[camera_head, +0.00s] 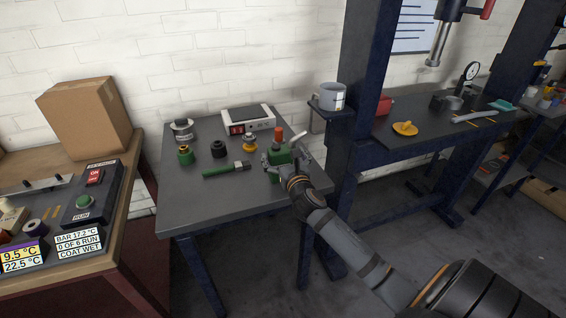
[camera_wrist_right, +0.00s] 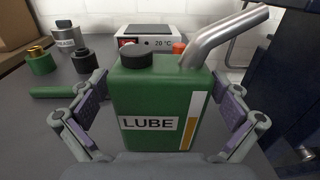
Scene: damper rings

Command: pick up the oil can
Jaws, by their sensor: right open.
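The oil can (camera_wrist_right: 160,110) is a green can labelled LUBE, with a black cap and a grey angled spout. It stands upright on the grey table (camera_head: 230,190). In the right wrist view it fills the middle, between the open fingers of my right gripper (camera_wrist_right: 160,125). A gap shows between the can and the fingers on each side. In the head view the can (camera_head: 279,157) is partly hidden by my right gripper (camera_head: 282,167), which reaches in from the lower right. My left gripper is not in view.
A green-handled brush (camera_head: 222,170), green ring (camera_head: 185,155), black ring (camera_head: 218,149) and brass part (camera_head: 249,143) lie left of the can. A hotplate (camera_head: 248,119) and an orange-topped item stand behind. The table front is clear.

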